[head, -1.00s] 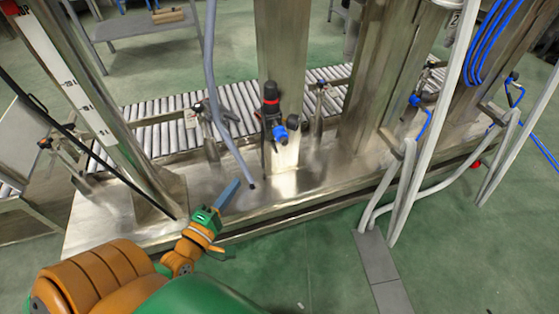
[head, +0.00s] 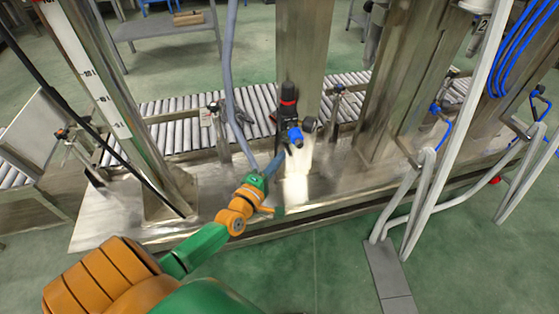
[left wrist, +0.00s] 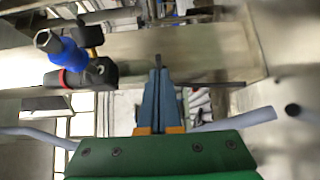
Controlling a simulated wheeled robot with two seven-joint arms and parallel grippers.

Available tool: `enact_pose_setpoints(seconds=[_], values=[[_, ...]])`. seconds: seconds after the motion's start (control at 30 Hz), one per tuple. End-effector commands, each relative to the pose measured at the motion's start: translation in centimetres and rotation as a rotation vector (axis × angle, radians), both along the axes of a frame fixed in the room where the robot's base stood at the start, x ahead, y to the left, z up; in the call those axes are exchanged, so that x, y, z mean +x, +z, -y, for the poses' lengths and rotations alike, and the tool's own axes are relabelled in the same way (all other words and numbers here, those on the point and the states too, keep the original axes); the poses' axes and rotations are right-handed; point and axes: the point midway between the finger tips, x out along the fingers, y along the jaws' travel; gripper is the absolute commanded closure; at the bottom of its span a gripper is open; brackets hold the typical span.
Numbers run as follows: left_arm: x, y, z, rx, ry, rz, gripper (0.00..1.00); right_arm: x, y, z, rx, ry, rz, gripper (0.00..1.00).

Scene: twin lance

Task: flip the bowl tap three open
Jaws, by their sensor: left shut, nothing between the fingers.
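No label marks a bowl tap three, so I cannot tell for sure which part it is. A black fitting with a red ring and a blue end piece (head: 294,136) is fixed to the front of the middle steel post. In the left wrist view the blue piece with a grey hexagonal tip (left wrist: 65,52) lies left of my fingers. My left gripper (head: 280,158) is shut and empty. Its slim blue-grey fingers (left wrist: 158,80) point towards the post, just below and left of the fitting in the head view. I see no contact. My right gripper is out of view.
A grey hose (head: 230,90) hangs close left of the gripper. Blue-handled valves (head: 438,110) and pale hoses (head: 420,190) stand to the right. A roller conveyor (head: 180,137) runs behind the posts.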

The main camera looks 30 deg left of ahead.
Motion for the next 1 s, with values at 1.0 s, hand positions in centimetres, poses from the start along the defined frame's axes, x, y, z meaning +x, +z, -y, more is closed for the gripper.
enact_pose_setpoints(seconds=[1.0], values=[[0.45, 0.05, 0.96, -0.001, -0.001, -0.001, 1.0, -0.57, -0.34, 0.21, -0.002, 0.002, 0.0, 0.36]])
